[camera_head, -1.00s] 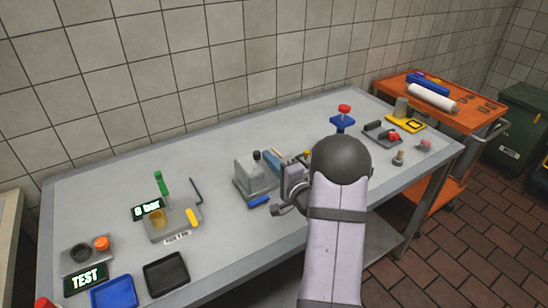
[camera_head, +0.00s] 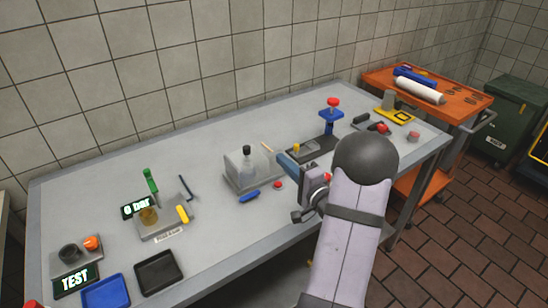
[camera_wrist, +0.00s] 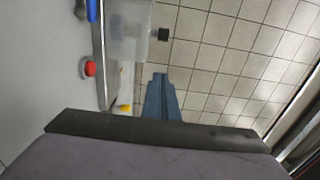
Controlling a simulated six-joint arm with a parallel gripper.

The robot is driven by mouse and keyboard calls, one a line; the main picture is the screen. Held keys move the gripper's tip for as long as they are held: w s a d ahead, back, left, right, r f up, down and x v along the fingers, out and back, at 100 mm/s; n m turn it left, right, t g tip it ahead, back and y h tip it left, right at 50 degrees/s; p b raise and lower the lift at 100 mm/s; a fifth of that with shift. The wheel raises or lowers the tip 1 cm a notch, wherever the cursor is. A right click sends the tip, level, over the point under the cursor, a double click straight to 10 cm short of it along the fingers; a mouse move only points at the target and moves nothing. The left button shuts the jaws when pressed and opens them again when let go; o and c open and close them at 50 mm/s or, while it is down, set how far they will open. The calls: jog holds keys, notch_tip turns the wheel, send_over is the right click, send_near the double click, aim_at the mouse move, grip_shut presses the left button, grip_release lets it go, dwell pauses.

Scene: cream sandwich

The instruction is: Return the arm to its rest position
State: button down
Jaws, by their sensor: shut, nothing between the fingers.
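My gripper (camera_head: 282,159) is over the middle of the grey table (camera_head: 215,147), with its blue fingers pointing up and left in the head view. The fingers are together, with nothing between them. In the wrist view the shut blue fingers (camera_wrist: 160,82) point toward the tiled wall. My arm reaches in from the lower right of the head view, its dark rounded joint over the table's right part. The gripper is right of a clear block-shaped container (camera_head: 241,172) with a dark-topped piece. I cannot tell its exact height above the table.
A red button (camera_head: 277,184) and a blue tool (camera_head: 249,196) lie near the gripper. A blue stand with a red knob (camera_head: 331,114) is behind my arm. Blue (camera_head: 106,292) and black (camera_head: 158,272) trays are front left. An orange cart (camera_head: 446,112) stands right.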

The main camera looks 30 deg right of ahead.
jog(key=shift+s, duration=1.75)
jog(key=shift+w+a, duration=0.1)
